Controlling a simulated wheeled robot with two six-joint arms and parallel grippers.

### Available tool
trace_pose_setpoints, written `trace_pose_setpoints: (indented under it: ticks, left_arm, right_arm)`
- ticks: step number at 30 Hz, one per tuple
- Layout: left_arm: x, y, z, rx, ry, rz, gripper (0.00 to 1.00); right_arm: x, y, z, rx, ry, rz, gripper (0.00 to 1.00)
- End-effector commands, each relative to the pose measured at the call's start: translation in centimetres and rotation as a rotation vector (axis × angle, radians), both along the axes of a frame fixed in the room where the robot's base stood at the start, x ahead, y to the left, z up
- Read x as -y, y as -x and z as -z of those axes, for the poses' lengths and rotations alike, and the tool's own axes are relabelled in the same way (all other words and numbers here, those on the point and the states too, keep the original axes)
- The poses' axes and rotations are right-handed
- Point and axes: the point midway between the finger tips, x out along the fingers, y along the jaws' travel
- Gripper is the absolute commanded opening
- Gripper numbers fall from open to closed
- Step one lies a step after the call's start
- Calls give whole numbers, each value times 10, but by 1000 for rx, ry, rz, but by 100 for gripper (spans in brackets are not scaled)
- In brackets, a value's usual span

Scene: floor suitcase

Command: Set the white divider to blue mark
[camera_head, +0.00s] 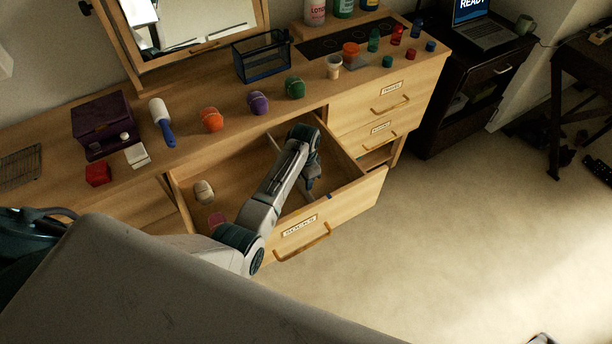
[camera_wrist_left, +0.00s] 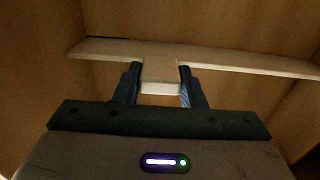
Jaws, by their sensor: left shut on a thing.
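The white divider (camera_wrist_left: 225,63) runs across the open drawer (camera_head: 338,207). In the left wrist view its pale bar spans the picture, with a tab in the middle between my fingers. In the head view its far end (camera_head: 273,142) shows past my arm, which hides much of the rest. My left gripper (camera_head: 312,186) reaches down into the drawer and is shut on the divider; it also shows in the left wrist view (camera_wrist_left: 160,84). A small blue mark (camera_head: 329,196) seems to show at the drawer's front edge, close to the gripper.
In the drawer's left part lie a beige roll (camera_head: 204,192) and a pink roll (camera_head: 216,219). Orange (camera_head: 212,119), purple (camera_head: 258,102) and green (camera_head: 295,87) rolls stand on the dresser top, near a lint roller (camera_head: 162,122) and a purple box (camera_head: 104,127).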

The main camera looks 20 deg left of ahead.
Motion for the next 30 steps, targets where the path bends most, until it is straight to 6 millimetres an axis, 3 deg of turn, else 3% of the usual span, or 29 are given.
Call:
trace_pose_setpoints:
  ticks: [2, 3, 6, 17, 30]
  left_arm:
    - [0, -1, -1, 4, 0, 0, 0]
    - [0, -1, -1, 3, -1, 0, 44]
    - [0, -1, -1, 3, 0, 0, 58]
    - [0, -1, -7, 6, -1, 0, 58]
    - [0, -1, -86, 8, 0, 0, 58]
  right_arm:
    - [1, -3, 0, 3, 1, 0, 36]
    - [1, -4, 0, 5, 1, 0, 36]
    - [2, -6, 0, 7, 3, -1, 36]
    - [3, -4, 1, 4, 3, -1, 36]
    - [3, -4, 15, 4, 3, -1, 36]
